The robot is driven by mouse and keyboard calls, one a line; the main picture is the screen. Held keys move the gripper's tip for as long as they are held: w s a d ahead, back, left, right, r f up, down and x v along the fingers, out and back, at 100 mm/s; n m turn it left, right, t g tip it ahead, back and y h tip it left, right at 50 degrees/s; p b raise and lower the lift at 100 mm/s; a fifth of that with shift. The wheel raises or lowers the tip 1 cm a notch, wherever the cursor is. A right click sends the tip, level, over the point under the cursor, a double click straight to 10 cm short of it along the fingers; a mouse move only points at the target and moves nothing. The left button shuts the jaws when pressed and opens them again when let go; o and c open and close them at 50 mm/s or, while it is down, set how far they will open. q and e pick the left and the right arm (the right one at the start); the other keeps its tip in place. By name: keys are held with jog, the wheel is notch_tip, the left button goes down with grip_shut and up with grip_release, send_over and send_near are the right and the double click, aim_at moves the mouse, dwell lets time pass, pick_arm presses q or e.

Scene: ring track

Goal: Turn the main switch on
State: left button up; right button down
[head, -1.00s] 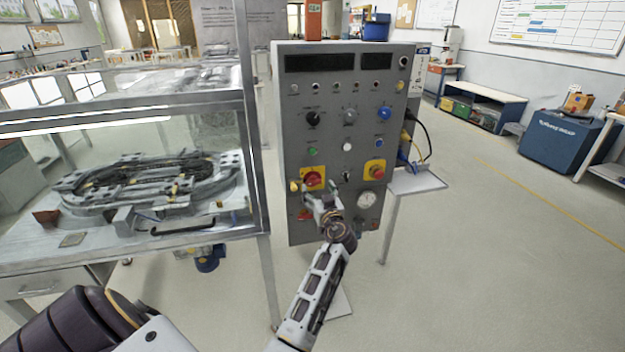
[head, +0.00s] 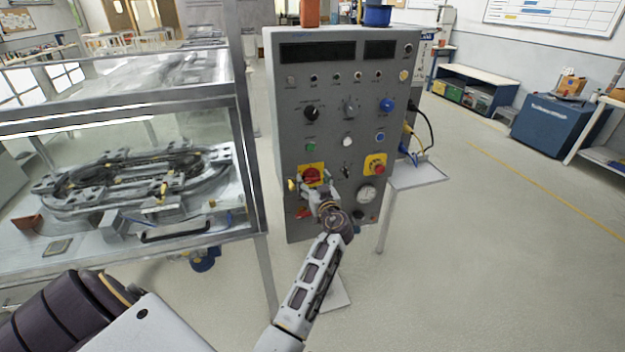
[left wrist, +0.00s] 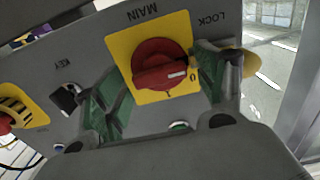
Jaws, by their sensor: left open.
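The main switch is a red rotary knob (head: 312,175) on a yellow plate, low on the left of the grey control panel (head: 330,120). In the left wrist view the red knob (left wrist: 160,65) sits under the label MAIN, which appears upside down. Its white mark points right, close to the 0; an I shows on the plate nearby. My left gripper (head: 312,190) is at the knob. In the left wrist view its two green-padded fingers (left wrist: 158,90) are apart, one on each side of the yellow plate. I cannot tell whether they touch the knob. My right gripper is not in view.
A red button on a yellow plate (head: 375,164) is right of the switch, with a key switch (head: 346,172) between. A yellow lock (left wrist: 240,62) sits beside one finger. A glass-walled case (head: 120,130) stands left of the panel.

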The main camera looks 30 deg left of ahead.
pick_arm(q)
jog(key=shift+c, duration=0.3)
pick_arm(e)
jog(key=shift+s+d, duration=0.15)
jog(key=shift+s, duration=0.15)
pick_arm(q)
jog(key=c, duration=1)
jog(key=shift+o, duration=0.2)
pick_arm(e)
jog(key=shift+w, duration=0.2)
